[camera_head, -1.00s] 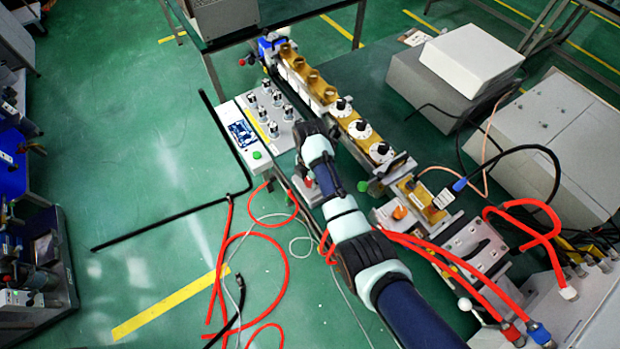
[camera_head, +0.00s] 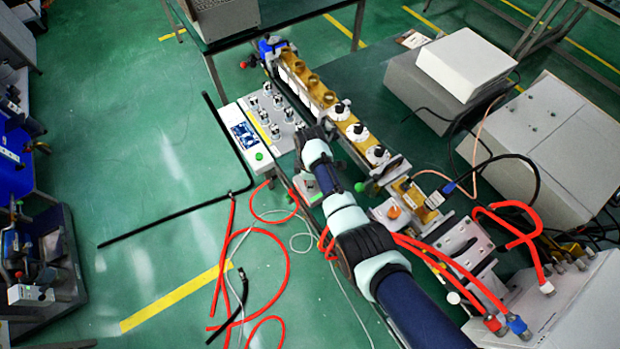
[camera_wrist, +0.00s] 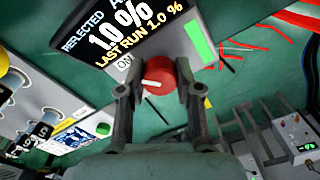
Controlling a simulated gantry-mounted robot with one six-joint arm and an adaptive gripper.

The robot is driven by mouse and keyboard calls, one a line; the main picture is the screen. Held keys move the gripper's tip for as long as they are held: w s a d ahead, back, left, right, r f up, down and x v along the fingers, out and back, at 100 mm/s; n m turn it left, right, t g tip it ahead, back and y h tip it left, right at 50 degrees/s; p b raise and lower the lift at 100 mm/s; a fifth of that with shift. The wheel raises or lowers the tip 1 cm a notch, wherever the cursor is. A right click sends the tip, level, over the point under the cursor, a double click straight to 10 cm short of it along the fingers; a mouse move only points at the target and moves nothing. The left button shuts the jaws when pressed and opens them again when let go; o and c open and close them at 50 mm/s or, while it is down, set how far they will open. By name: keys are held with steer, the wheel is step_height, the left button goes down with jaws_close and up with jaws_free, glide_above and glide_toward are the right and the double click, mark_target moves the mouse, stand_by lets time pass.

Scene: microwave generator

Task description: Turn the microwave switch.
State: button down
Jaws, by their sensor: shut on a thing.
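The microwave switch is a red round knob (camera_wrist: 168,78) with a white pointer mark, seen in the wrist view below a black display panel (camera_wrist: 130,30). The pointer mark is on the knob's left side and runs roughly left and right in the picture. An "ON" label (camera_wrist: 125,62) is up and left of the knob. My gripper (camera_wrist: 161,88) has one finger on each side of the knob and is shut on it. In the head view my arm reaches to the panel area, and my wrist hides the knob and the fingertips.
A panel with several silver knobs (camera_head: 273,118) lies left of my wrist, and a waveguide with white dials (camera_head: 342,112) lies to its right. Red hoses (camera_head: 425,245) run close to my forearm. The green floor (camera_head: 130,130) at left is mostly open.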

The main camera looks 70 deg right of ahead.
steer(key=shift+r+m+p, duration=0.1)
steer(key=shift+m+p, duration=0.2)
steer(key=shift+m, duration=0.9)
steer(key=c, duration=0.8)
jaws_free()
step_height(320, 180, up, 12)
steer(key=shift+f, duration=0.1)
